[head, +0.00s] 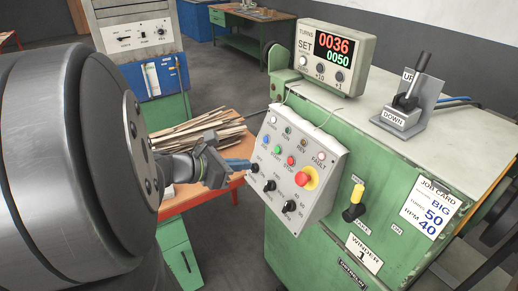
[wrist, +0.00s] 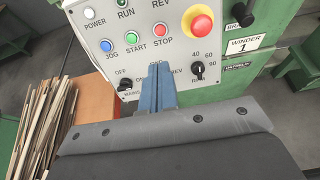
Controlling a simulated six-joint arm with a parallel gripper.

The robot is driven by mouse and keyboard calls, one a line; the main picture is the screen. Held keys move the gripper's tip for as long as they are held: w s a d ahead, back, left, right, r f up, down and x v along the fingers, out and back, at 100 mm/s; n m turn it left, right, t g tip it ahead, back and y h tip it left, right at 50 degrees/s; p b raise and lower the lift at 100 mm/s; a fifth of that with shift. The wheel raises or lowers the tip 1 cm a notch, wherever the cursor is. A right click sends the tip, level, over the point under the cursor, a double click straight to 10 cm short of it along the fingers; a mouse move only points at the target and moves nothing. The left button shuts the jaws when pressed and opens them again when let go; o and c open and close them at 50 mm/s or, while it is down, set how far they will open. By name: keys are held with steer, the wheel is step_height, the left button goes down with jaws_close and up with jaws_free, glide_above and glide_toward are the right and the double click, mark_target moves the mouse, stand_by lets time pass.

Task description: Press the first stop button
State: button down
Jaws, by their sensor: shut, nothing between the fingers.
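The control panel (head: 293,216) is a grey sloped box on the green winder's front. Its red STOP button (head: 291,160) sits right of the green START and blue JOG buttons. In the wrist view, the STOP button (wrist: 162,29) shows clearly, above the fingertips in the picture. My gripper (head: 249,165) is shut and empty, its blue fingers pointing at the panel near the left knob. In the wrist view, the fingertips (wrist: 160,66) cover the middle knob. I cannot tell if they touch the panel.
A large red emergency knob (head: 303,179) on yellow stands right of STOP. The counter (head: 336,55) reads 0036 over 0050. A yellow-topped brake lever (head: 355,201) is to the right. Wooden strips (head: 197,131) lie on a table at the left.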

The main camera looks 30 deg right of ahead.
mark_target(290, 162)
steer(key=x, duration=1.4)
steer(key=shift+d+f, duration=0.1)
steer(key=shift+s+d+f, duration=0.1)
steer(key=shift+d+f, duration=0.1)
steer(key=shift+d, duration=0.45)
steer(key=v, duration=1.4)
steer(key=shift+a, duration=0.3)
steer(key=shift+r, duration=0.1)
